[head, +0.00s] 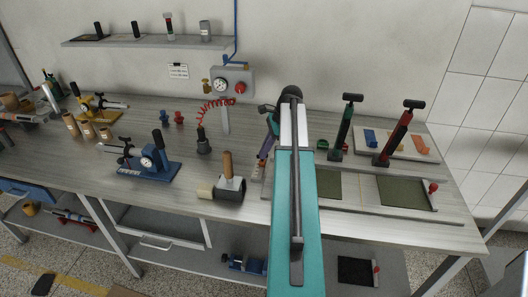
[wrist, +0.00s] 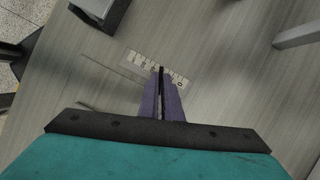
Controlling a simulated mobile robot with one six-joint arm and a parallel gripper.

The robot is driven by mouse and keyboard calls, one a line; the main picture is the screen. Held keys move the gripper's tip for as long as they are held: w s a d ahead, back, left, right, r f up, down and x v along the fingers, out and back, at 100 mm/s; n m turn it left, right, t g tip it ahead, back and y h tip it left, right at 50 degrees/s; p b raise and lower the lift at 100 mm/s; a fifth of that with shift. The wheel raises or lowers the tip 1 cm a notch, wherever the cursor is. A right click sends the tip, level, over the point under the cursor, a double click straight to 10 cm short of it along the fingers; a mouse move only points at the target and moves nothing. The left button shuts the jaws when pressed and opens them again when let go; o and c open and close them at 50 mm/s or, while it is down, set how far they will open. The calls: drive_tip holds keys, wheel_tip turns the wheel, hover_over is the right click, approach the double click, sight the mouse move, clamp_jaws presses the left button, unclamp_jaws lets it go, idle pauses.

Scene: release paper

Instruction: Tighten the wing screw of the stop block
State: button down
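My gripper (wrist: 162,74) has purple fingers that lie together, with only a dark line between them and nothing seen held. In the head view my gripper (head: 261,160) points down over the table, just left of my teal arm, which hides part of the area. In the wrist view a white ruler scale (wrist: 155,68) lies on the tabletop under the fingertips. I cannot clearly identify the stop block or its wing screw. A red knob (head: 433,187) stands at the right edge of a dark green panel (head: 407,193), well right of my gripper.
Green (head: 345,127) and red (head: 398,135) upright tools stand at the right. A red coiled hose (head: 214,108) hangs at the back. Some tabletop around my gripper is clear.

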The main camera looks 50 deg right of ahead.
drive_tip(key=shift+s+a, duration=0.1)
drive_tip(key=shift+s+r+m+p, duration=0.1)
drive_tip(key=shift+m+p, duration=0.4)
drive_tip(key=shift+p, duration=0.05)
drive_tip(key=shift+m+t+h+p, duration=0.3)
drive_tip(key=shift+m+h+p, duration=0.1)
drive_tip(key=shift+m, duration=0.3)
drive_tip(key=c, duration=2)
unclamp_jaws()
drive_tip(key=shift+b+v, duration=1.55)
drive_tip(key=shift+v, duration=5.25)
